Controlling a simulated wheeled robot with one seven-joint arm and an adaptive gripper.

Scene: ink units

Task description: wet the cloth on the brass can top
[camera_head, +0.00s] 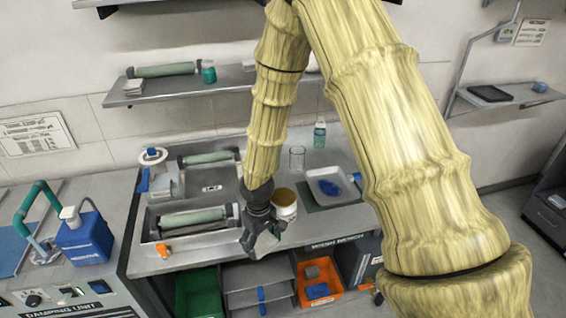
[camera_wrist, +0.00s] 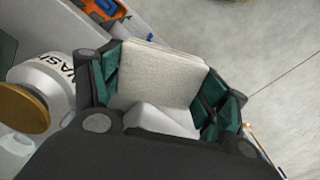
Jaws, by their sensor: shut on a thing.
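My gripper (camera_head: 262,228) is shut on a folded white cloth (camera_wrist: 160,75), which shows between its green-padded fingers in the wrist view. The cloth is mostly hidden in the head view, with a pale edge (camera_head: 248,242) below the fingers. The white can (camera_head: 285,211) with a brass top (camera_head: 284,196) stands upright on the bench just right of my gripper. In the wrist view the can (camera_wrist: 45,70) is at the left, with part of a "WASH" label, and its brass top (camera_wrist: 22,108) is apart from the cloth.
A white tray (camera_head: 325,199) with a blue item lies right of the can, and a clear glass (camera_head: 297,157) stands behind. Roller trays (camera_head: 155,222) are at the left, with an orange clip (camera_head: 163,249) in front. Below are a green bin (camera_head: 198,293) and an orange bin (camera_head: 318,288).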

